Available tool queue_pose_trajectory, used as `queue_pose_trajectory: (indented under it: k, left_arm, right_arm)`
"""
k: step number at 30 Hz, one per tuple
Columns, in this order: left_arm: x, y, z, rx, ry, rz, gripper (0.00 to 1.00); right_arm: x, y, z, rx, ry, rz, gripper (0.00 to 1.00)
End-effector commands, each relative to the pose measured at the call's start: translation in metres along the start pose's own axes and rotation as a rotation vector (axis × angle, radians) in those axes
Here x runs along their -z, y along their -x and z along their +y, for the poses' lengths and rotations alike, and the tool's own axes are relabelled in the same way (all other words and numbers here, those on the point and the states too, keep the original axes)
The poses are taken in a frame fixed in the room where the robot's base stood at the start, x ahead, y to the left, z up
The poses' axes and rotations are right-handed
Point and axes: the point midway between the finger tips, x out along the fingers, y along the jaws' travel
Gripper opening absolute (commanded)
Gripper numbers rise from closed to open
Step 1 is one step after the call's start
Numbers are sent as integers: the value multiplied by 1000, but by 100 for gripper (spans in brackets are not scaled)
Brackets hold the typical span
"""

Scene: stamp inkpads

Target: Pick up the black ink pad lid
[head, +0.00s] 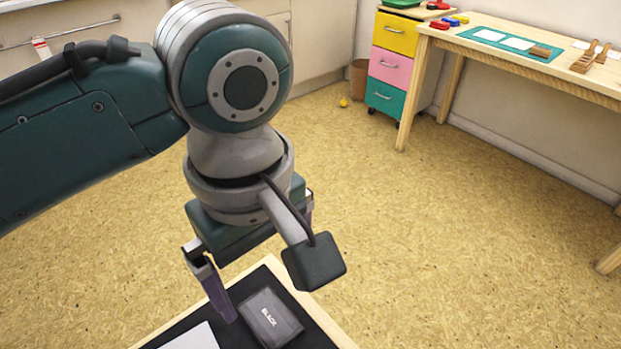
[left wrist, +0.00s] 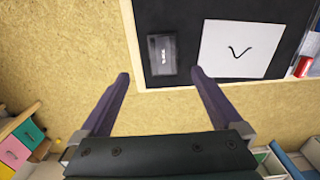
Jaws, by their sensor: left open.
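The black ink pad (head: 270,318) is a dark rectangular case with white lettering reading BLACK. It lies flat on a black mat near the table's edge, and its lid appears to be the labelled top face. It also shows in the left wrist view (left wrist: 162,54), just beyond and between the fingertips. My left gripper (left wrist: 160,74) is open and empty, its two purple fingers spread wider than the pad. In the head view one finger stands beside the pad's left side and the other is mostly hidden by my wrist. My right gripper is in neither view.
A red object (left wrist: 302,67) is at the mat's far right. A drawer cabinet (head: 392,66) and wooden desk (head: 560,75) stand far off across open floor.

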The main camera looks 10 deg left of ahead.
Motion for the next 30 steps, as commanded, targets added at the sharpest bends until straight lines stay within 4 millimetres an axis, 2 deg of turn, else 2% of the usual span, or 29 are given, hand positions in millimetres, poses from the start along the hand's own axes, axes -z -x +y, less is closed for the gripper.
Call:
queue_pose_trajectory:
  k: [1, 8, 16, 25, 30]
  left_arm:
    - [0, -12, 0, 1, 0, 0, 100]
    - [0, -34, -1, -1, -1, 1, 100]
    - [1, -74, -3, -2, -3, 1, 100]
    - [0, -77, -3, -4, -4, 1, 100]
    - [0, -77, -3, -4, -4, 1, 81]
  right_arm:
    - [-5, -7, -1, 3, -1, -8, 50]
    - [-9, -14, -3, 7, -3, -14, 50]
    - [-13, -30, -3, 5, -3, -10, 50]
    - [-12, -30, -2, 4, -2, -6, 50]
    - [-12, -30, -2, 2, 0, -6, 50]
